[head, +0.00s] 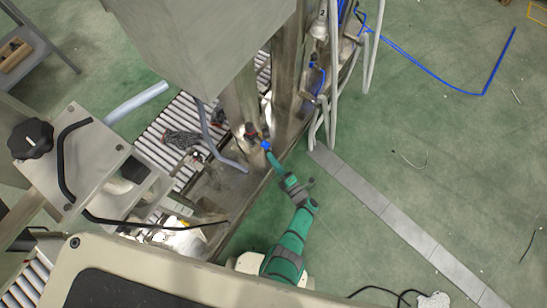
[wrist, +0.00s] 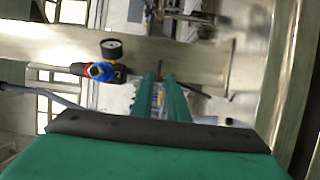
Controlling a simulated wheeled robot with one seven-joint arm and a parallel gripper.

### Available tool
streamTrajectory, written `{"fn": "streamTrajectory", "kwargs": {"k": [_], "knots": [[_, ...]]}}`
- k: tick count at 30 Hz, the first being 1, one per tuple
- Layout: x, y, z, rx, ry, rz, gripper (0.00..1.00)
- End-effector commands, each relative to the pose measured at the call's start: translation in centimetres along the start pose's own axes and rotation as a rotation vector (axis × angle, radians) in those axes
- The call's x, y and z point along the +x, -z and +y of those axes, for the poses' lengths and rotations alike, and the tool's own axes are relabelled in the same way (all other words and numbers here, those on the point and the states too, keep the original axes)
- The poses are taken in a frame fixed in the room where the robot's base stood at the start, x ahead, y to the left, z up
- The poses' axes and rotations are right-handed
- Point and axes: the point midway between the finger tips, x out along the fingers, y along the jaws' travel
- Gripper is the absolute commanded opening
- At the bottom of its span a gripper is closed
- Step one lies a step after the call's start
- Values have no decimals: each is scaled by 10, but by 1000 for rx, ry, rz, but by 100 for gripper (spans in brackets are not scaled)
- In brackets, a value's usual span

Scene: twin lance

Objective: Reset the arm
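My green arm reaches up from the bottom of the head view to the steel machine. My gripper (head: 272,157) is at its far end, close to a small blue knob (head: 265,145) with a red part beside it. In the wrist view my gripper (wrist: 161,82) shows two green fingers with a narrow gap between them and nothing held there.
A large steel housing (head: 200,45) overhangs the roller conveyor (head: 180,125) on the left. Steel posts stand close to my gripper. Pale bent pipes (head: 328,115) rise to its right.

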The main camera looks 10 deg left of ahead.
Motion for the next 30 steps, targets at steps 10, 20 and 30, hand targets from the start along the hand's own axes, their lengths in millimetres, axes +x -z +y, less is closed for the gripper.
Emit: {"fn": "streamTrajectory", "kwargs": {"k": [10,20,30], "knots": [[-9,0,0,0,0,1,14],[-8,0,0,0,0,0,14],[-11,18,8,70,-23,-90,14]]}}
